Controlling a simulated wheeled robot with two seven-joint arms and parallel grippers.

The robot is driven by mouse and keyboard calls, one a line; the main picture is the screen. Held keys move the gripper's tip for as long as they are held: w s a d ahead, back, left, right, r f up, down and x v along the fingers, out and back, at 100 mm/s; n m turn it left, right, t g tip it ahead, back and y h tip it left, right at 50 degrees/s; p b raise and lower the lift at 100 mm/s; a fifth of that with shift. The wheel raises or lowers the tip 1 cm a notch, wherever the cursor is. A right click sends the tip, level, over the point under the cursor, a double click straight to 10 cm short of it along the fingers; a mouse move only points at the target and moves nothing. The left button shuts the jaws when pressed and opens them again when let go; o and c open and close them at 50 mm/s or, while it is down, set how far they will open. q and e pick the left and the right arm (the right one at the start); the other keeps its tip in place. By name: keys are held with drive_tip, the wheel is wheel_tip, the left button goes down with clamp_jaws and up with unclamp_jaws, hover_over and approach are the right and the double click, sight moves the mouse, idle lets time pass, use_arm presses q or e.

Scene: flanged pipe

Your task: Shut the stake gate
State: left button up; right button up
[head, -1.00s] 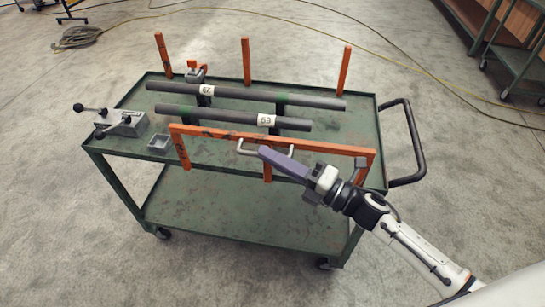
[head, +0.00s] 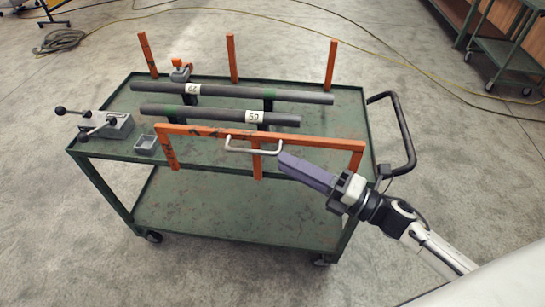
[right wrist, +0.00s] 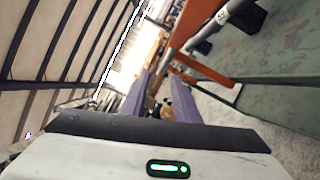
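The stake gate (head: 205,132) is an orange frame with a top bar and short legs along the near long edge of a green cart. A pale U-shaped handle (head: 252,151) sits on the bar near its middle. My right gripper (head: 283,160) has purple fingers and points left, its tips close by the handle's right end. In the right wrist view, the fingers (right wrist: 160,98) stand apart with nothing clear between them. The orange gate bar (right wrist: 205,70) passes to their right there. Whether the tips touch the handle cannot be told. My left gripper is not in view.
Two grey pipes (head: 215,115) lie along the cart top (head: 345,120). Three orange stakes (head: 232,60) stand at its far edge. A black push handle (head: 405,135) is at right.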

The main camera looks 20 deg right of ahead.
drive_tip(key=v, duration=0.2)
drive_tip(key=shift+s+d, duration=0.3)
drive_tip(key=s+f+m+h, duration=0.4)
drive_tip(key=f+m+h, duration=0.5)
drive_tip(key=f+m, duration=0.75)
drive_tip(key=s+a+f+m+g+h, duration=0.1)
drive_tip(key=s+a+f+m+g, duration=0.3)
drive_tip(key=s+m, duration=0.7)
wheel_tip(320, 180, down, 4)
drive_tip(key=shift+s+g, duration=0.25)
drive_tip(key=shift+g, duration=0.85)
